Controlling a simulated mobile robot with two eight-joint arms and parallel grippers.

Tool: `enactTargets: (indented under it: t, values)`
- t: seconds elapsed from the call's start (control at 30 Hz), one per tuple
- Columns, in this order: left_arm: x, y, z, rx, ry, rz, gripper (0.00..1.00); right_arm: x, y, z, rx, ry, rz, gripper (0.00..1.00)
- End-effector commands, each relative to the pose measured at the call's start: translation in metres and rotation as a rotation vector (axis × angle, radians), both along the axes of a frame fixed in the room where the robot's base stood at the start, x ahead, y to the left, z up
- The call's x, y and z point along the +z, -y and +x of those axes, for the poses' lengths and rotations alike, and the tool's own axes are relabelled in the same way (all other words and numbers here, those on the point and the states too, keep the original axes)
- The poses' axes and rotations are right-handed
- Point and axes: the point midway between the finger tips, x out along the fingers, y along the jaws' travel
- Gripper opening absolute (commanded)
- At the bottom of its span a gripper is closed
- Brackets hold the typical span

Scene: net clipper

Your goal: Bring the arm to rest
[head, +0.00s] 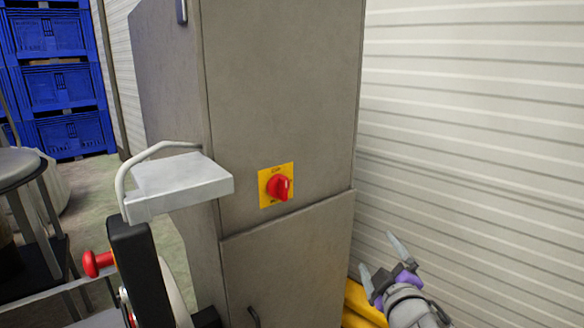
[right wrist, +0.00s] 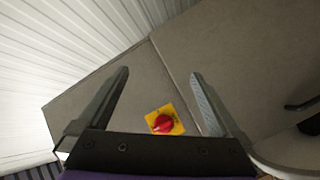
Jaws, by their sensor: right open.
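My right gripper (head: 384,262) is at the lower right of the head view, in front of the ribbed white wall and to the right of the grey cabinet. Its two fingers are spread apart with nothing between them. In the right wrist view the open fingers (right wrist: 158,88) point toward the cabinet front, clear of it. A red rotary switch (head: 278,187) on a yellow plate sits on the cabinet front; it also shows in the right wrist view (right wrist: 163,124), low between the fingers. The gripper is apart from the switch. My left gripper is not in view.
The tall grey cabinet (head: 280,90) fills the middle. A ribbed white wall (head: 470,130) stands right of it. A pale box on a dark post (head: 180,180) and a red button (head: 97,263) are at the left. Blue crates (head: 60,85) are stacked behind. Something yellow (head: 362,303) lies low beside the cabinet.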

Motion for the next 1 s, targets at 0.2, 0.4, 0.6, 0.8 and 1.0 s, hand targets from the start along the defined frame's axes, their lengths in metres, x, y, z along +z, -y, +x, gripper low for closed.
enactTargets:
  t: [0.2,0.4,0.6,0.8,1.0]
  values:
    - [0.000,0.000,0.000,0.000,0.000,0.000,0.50,-0.134,0.037,-0.095,-0.334,-0.357,0.415,1.00]
    - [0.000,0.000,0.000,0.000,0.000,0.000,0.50,-0.231,0.018,-0.185,-0.501,-0.674,0.689,1.00]
    - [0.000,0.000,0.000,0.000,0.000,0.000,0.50,-0.273,-0.004,-0.235,-0.560,-0.854,0.814,1.00]
    - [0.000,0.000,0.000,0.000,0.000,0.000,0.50,-0.277,-0.007,-0.240,-0.565,-0.876,0.830,1.00]
    - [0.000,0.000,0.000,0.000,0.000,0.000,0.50,-0.277,-0.007,-0.240,-0.565,-0.876,0.830,1.00]
